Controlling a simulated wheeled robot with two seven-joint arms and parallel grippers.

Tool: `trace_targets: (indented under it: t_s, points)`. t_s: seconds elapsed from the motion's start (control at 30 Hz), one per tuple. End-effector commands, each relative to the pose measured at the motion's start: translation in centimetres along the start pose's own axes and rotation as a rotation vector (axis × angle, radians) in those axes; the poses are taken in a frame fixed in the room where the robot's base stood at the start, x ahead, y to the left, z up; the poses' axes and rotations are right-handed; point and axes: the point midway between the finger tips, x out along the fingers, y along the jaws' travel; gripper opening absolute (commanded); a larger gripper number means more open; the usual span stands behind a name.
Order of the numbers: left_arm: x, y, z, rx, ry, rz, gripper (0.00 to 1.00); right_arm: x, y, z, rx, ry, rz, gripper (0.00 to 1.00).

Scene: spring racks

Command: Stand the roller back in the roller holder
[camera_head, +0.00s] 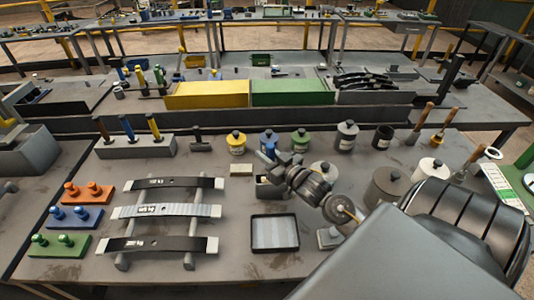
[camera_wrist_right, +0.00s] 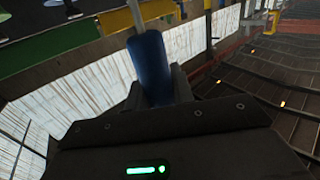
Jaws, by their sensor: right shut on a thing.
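My right gripper (camera_head: 274,160) is over the middle of the bench, shut on a blue cylindrical handle (camera_wrist_right: 149,65). In the wrist view the handle stands between the fingers, with a pale shaft above it. In the head view only a small blue part shows at the gripper, and I cannot tell whether this is the roller. Brown-handled tools (camera_head: 421,116) stand at the right, and a tool with a white round end (camera_head: 493,153) leans near them. I cannot tell which stand is the roller holder. My left gripper is not in view.
A grey block (camera_head: 136,148) with several handled tools stands at the left. Lidded pots (camera_head: 236,146) line the back. A shallow tray (camera_head: 275,234) and a rack of dark strips (camera_head: 165,212) lie in front. Yellow (camera_head: 206,95) and green (camera_head: 291,93) bins stand behind.

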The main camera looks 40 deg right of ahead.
Motion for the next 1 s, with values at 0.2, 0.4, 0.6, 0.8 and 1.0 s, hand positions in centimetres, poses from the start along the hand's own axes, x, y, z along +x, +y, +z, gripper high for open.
trace_targets:
  t_s: [0.2, 0.4, 0.6, 0.8, 1.0]
  points:
    - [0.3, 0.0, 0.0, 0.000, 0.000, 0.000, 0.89, 0.0, 0.0, 0.5, 0.000, 0.000, 0.000, 0.00]
    - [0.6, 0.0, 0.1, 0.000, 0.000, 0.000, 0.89, 0.0, 0.0, 0.9, 0.000, 0.000, 0.000, 0.00]
    - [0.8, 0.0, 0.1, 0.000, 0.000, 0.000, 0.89, 0.0, 0.0, 1.3, 0.000, 0.000, 0.000, 0.00]
    - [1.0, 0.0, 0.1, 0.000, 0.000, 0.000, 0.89, 0.0, 0.0, 1.7, 0.000, 0.000, 0.000, 0.00]
    - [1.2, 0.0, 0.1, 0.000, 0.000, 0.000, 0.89, 0.1, 0.0, 2.1, 0.000, 0.000, 0.000, 0.00]
